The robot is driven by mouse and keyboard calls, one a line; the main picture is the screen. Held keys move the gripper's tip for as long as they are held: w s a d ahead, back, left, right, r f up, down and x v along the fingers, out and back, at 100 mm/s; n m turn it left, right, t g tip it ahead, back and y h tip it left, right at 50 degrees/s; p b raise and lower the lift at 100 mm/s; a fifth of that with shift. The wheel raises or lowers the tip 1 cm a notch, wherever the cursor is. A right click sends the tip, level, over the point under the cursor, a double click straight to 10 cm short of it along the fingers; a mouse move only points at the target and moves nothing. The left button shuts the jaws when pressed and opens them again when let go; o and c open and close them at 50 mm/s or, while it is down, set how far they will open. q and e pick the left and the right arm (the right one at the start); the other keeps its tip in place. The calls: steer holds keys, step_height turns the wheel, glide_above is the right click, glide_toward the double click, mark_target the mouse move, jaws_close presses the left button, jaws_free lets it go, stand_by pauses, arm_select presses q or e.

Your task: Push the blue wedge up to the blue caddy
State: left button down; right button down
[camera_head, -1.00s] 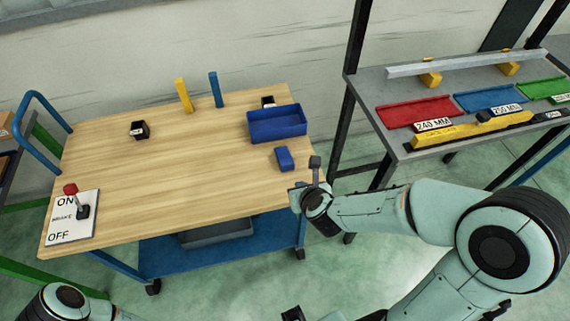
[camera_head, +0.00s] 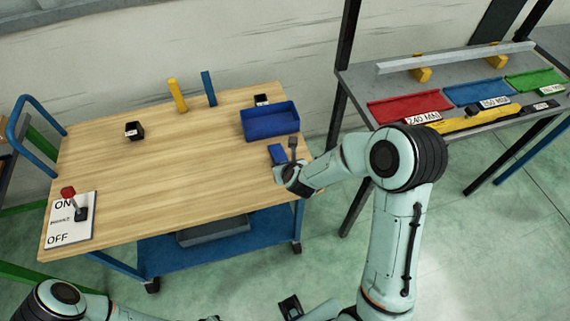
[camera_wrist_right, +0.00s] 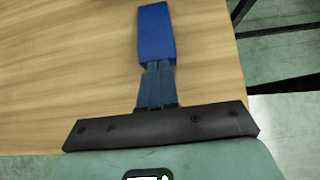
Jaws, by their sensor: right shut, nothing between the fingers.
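The blue wedge (camera_head: 277,153) lies on the wooden table near its right edge, just in front of the blue caddy (camera_head: 270,133). A small gap of table shows between them. The caddy is an open blue tray. My right gripper (camera_head: 293,143) is shut and empty, beside the wedge on its right in the head view. In the right wrist view the shut fingers (camera_wrist_right: 157,72) point at the near end of the wedge (camera_wrist_right: 155,35); I cannot tell whether they touch it.
A black holder (camera_head: 134,131), a yellow block (camera_head: 177,95) and a blue block (camera_head: 209,88) stand on the table. A brake lever panel (camera_head: 70,220) is at the left. A grey bench (camera_head: 440,80) with coloured trays stands at the right. The table's middle is clear.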

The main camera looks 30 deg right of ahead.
mark_target(281, 156)
arm_select(q)
steer(key=shift+s, duration=0.1)
arm_select(e)
steer(key=shift+s, duration=0.1)
steer(key=shift+w+d, duration=0.25)
steer(key=shift+w, duration=0.75)
steer(key=shift+w+d, duration=0.2)
steer(key=shift+w, duration=0.75)
arm_select(q)
steer(key=shift+f, duration=0.1)
steer(key=shift+s, duration=0.1)
arm_select(e)
steer(key=shift+s+f, duration=0.1)
